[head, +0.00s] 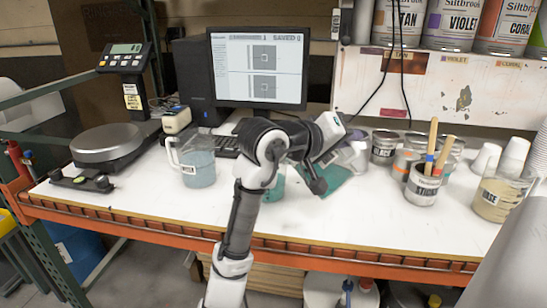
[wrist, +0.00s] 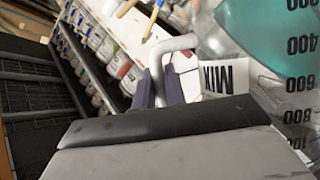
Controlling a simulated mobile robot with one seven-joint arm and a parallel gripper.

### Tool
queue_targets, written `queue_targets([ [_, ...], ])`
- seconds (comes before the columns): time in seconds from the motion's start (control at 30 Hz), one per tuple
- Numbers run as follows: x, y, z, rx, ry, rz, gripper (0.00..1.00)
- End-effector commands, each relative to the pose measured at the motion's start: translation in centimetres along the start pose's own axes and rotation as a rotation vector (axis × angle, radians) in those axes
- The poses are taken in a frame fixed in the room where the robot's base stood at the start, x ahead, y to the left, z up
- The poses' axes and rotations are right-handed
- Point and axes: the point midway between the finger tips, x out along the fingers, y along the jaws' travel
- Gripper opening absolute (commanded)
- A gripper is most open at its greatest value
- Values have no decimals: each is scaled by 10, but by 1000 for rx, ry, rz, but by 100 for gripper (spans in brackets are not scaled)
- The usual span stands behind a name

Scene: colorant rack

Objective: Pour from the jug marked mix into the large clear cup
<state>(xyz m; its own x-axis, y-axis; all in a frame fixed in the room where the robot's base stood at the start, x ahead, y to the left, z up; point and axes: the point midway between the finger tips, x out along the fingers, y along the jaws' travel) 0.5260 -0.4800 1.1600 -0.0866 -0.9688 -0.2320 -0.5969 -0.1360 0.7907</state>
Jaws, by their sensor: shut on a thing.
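The jug marked MIX shows in the wrist view, with a white label (wrist: 226,76) and a pale handle (wrist: 172,44). My gripper (wrist: 167,88) is shut on that handle. Teal liquid (wrist: 265,30) shows through a clear wall with black volume numbers at the right of that view. A clear handled vessel (head: 197,165) with grey-blue liquid stands left of my arm. I cannot tell which vessel is the large clear cup.
A scale (head: 107,146) stands at the left and a monitor (head: 258,68) at the back. The front of the white bench (head: 350,222) is clear.

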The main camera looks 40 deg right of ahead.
Motion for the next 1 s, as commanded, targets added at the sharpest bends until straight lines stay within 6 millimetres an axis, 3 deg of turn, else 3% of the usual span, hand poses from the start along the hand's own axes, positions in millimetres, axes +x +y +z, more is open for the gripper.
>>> queue_targets([
  [1.0, -4, 5, -8, -46, 2, 22, 0],
])
